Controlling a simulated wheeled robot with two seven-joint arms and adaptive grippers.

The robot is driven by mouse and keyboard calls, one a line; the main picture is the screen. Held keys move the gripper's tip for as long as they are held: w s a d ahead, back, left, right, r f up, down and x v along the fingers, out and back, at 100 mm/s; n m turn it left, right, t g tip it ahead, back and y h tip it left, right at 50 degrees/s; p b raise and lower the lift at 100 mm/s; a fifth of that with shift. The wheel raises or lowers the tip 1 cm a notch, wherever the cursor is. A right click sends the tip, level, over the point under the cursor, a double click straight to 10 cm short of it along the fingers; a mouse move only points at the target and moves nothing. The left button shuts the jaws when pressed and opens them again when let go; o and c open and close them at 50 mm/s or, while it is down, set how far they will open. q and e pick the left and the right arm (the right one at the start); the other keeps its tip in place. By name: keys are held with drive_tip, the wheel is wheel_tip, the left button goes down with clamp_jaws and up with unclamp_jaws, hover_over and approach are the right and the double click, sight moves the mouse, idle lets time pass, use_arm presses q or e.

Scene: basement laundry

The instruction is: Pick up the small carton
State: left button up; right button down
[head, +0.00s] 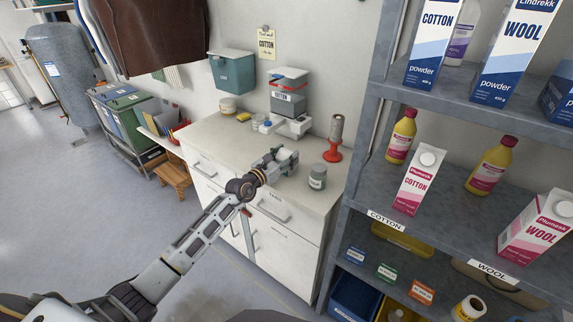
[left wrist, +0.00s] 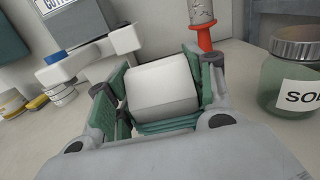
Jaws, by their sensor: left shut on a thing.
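The small carton, a plain white box (left wrist: 162,87), is between the green-padded fingers of my left gripper in the left wrist view. My left gripper (head: 279,161) is shut on it, over the right part of the white cabinet's counter (head: 211,133) in the head view. The fingers cover the carton's sides, and in the head view the gripper mostly hides it. I cannot tell whether the carton touches the counter. My right gripper is not in view.
A glass jar (head: 317,177) stands close to the right of the gripper, and a red-based holder (head: 332,155) stands behind it. A grey-and-white dispenser (head: 288,92) is at the wall. A shelf rack (head: 353,197) with bottles and cartons rises at the right.

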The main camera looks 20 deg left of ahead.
use_arm(q)
drive_tip(key=shift+r, duration=0.15)
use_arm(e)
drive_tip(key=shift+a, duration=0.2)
